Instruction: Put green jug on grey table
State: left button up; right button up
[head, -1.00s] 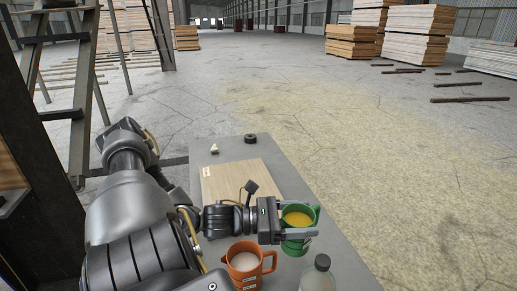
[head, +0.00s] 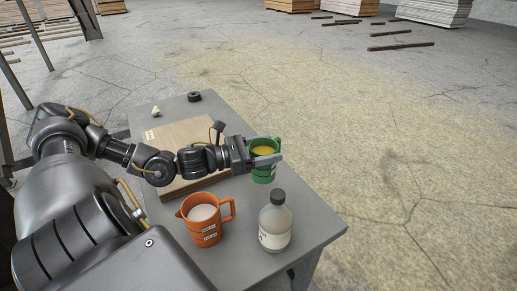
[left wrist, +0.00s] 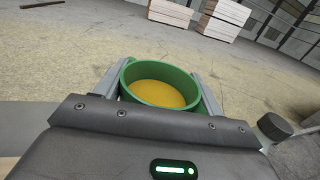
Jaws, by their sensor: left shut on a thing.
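The green jug (head: 264,176) holds a yellow-orange liquid and is upright at the right side of the grey table (head: 310,222). My left gripper (head: 266,160) is shut on the green jug, with a finger along each side. In the left wrist view the jug (left wrist: 160,88) sits between both fingers, its liquid level. I cannot tell whether the jug's base touches the table top; the gripper partly covers the jug. My right gripper is not in view.
An orange jug (head: 204,230) with pale liquid and a black-capped bottle (head: 275,228) stand nearer on the table. A wooden board (head: 185,135) lies behind my left forearm. A black ring-like piece (head: 194,97) and a small pale piece (head: 155,111) are at the far end.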

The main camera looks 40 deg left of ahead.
pick_arm(q)
jog(key=w+f, duration=0.2)
jog(key=w+a+f, duration=0.1)
jog(key=w+f, duration=0.1)
jog(key=f, duration=0.1)
jog(key=shift+a+f+p, duration=0.1)
jog(key=shift+a+p, duration=0.1)
jog(key=shift+p, duration=0.2)
jog(key=shift+w+f, duration=0.3)
jog(key=shift+f, duration=0.15)
notch_tip(320, 180, down, 3)
jog(key=shift+a+r+p, duration=0.1)
jog(key=shift+p, duration=0.55)
jog(key=o, duration=1.2)
